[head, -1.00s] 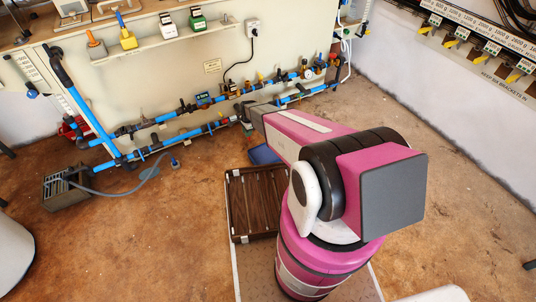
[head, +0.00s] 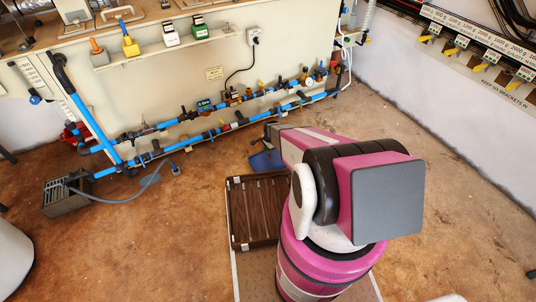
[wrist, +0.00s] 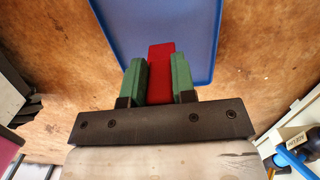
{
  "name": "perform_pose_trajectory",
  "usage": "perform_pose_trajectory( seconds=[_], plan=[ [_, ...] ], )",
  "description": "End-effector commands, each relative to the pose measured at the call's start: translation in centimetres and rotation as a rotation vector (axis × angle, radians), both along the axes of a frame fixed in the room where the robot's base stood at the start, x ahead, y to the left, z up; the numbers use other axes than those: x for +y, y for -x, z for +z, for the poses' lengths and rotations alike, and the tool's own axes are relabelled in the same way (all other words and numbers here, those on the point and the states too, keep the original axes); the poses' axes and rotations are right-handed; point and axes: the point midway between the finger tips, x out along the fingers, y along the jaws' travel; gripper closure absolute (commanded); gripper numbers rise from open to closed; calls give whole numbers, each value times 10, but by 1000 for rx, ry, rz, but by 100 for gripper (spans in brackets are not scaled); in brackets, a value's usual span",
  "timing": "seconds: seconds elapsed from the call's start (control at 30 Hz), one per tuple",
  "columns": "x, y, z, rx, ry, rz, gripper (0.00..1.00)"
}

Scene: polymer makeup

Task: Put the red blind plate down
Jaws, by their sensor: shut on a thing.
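My gripper (wrist: 160,58) has its two green fingers closed on the red blind plate (wrist: 161,78), which shows as a flat red strip between them. In the wrist view a blue tray (wrist: 190,22) with a raised rim lies beyond the fingertips, and the plate's far end overlaps its near part in the picture. I cannot tell whether the plate touches the tray. In the head view the blue tray (head: 264,161) lies on the floor beside my arm's far end. The plate is not discernible there.
A brown slatted deck (head: 254,212) is just in front of my base. Blue pipework (head: 215,128) runs along the wall panel behind the tray. A grey drain box (head: 65,196) with a hose stands at left. Brown floor is open at left and right.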

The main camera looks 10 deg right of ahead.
Motion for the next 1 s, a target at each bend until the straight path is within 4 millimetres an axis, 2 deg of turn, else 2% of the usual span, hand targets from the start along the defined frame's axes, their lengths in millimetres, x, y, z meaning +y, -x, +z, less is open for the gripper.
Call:
perform_pose_trajectory(
  seconds=[0.1,0.2,0.6,0.63,0.7,1.0],
  plan=[
    [0,-2,-20,1,-1,0,100],
    [0,-1,-30,1,-1,0,100],
    [0,0,-34,0,0,0,100],
    [0,0,-33,0,0,0,69],
    [0,0,-33,0,0,0,50],
    [0,0,-32,0,0,0,50]
  ],
)
